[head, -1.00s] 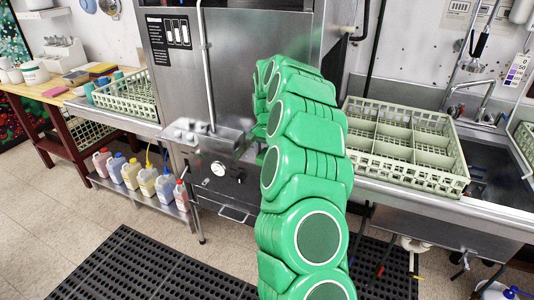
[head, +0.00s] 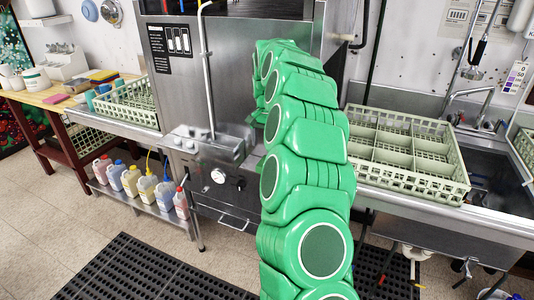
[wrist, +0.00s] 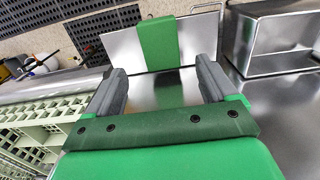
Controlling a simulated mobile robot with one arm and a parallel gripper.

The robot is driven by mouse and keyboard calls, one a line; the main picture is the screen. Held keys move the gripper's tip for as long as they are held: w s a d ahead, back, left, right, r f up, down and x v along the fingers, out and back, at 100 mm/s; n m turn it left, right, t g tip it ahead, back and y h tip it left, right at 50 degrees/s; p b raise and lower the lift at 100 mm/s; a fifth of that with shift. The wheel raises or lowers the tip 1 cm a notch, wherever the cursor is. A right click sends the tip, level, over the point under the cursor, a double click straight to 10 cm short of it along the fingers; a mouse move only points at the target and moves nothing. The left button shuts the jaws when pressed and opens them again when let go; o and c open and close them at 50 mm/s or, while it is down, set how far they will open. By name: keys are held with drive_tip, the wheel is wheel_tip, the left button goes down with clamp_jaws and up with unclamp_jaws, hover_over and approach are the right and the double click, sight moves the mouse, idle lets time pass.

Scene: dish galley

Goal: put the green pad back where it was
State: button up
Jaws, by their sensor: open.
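A flat green block (wrist: 158,42), which looks like the green pad, shows in the wrist view beyond the fingertips, against a steel panel (wrist: 120,48). It lines up with the gap between my fingers, and its far end stands past the panel's far edge. I cannot tell whether it lies on the panel or stands in front of it. My gripper (wrist: 163,82) is open, with nothing between its fingers and bare steel below. In the head view my arm hides the area around the gripper, and I cannot make out the pad there.
A grey-green rack (wrist: 40,128) is close on the left in the wrist view; a steel box-shaped recess (wrist: 280,40) is at right. In the head view, a divided rack (head: 410,150) stands by the sink, another (head: 128,103) left of the steel machine (head: 180,90). Several jugs (head: 130,180) stand below.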

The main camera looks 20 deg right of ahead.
wheel_tip(320, 180, up, 4)
drive_tip(key=shift+f, duration=0.1)
drive_tip(key=s+a+r+n, duration=0.35)
drive_tip(key=s+a, duration=0.35)
drive_tip(key=s, duration=0.4)
drive_tip(key=s+a+r+n, duration=0.35)
drive_tip(key=s+a, duration=0.35)
drive_tip(key=s, duration=0.4)
drive_tip(key=s+a+f+n+g, duration=0.1)
drive_tip(key=s+f, duration=0.2)
drive_tip(key=s, duration=1.2)
drive_tip(key=s+f+n, duration=0.1)
drive_tip(key=s+f, duration=0.2)
drive_tip(key=s, duration=1.1)
drive_tip(key=shift+s+a+f+g, duration=0.35)
drive_tip(key=shift+s+g, duration=0.05)
